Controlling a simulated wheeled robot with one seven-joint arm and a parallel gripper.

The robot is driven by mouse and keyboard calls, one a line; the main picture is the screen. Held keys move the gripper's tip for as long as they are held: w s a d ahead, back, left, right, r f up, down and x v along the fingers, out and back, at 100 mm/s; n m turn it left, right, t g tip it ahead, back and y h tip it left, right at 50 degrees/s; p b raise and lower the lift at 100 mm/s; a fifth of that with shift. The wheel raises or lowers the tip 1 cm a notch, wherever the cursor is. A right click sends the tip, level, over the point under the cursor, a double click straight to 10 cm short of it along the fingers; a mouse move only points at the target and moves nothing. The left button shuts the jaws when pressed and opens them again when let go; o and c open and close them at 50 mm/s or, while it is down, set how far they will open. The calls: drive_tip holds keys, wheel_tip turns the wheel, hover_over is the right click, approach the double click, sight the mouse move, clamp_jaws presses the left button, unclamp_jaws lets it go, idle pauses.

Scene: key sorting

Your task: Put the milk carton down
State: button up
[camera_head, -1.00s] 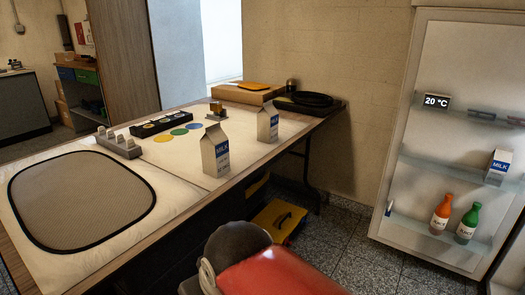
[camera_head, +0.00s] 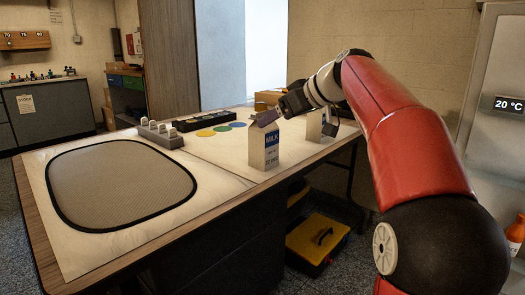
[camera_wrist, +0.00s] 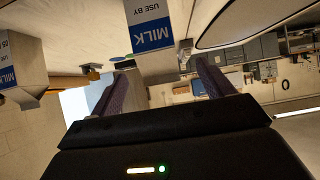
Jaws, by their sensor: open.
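A white and blue milk carton (camera_head: 264,149) stands upright on the near side of the table (camera_head: 215,158). My gripper (camera_head: 264,118) is at its top, jaws open. In the wrist view the picture is upside down; the milk carton (camera_wrist: 150,37) shows its blue MILK band, its top between the two spread fingers of my gripper (camera_wrist: 160,70). I cannot tell whether a finger touches it. A second milk carton (camera_head: 314,126) stands behind to the right, partly hidden by my arm; it also shows at the left of the wrist view (camera_wrist: 18,72).
A dark-rimmed mesh mat (camera_head: 120,185) covers the table's left part. A grey rack (camera_head: 160,136), a black tray (camera_head: 205,120) and coloured discs (camera_head: 205,133) lie behind the near carton. A yellow-lidded toolbox (camera_head: 318,238) is on the floor under the table.

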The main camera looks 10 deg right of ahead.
sight(264, 140)
drive_tip(key=x, duration=0.7)
drive_tip(key=shift+w+d+r, duration=0.1)
drive_tip(key=shift+w, duration=0.05)
drive_tip(key=shift+r, duration=0.1)
clamp_jaws()
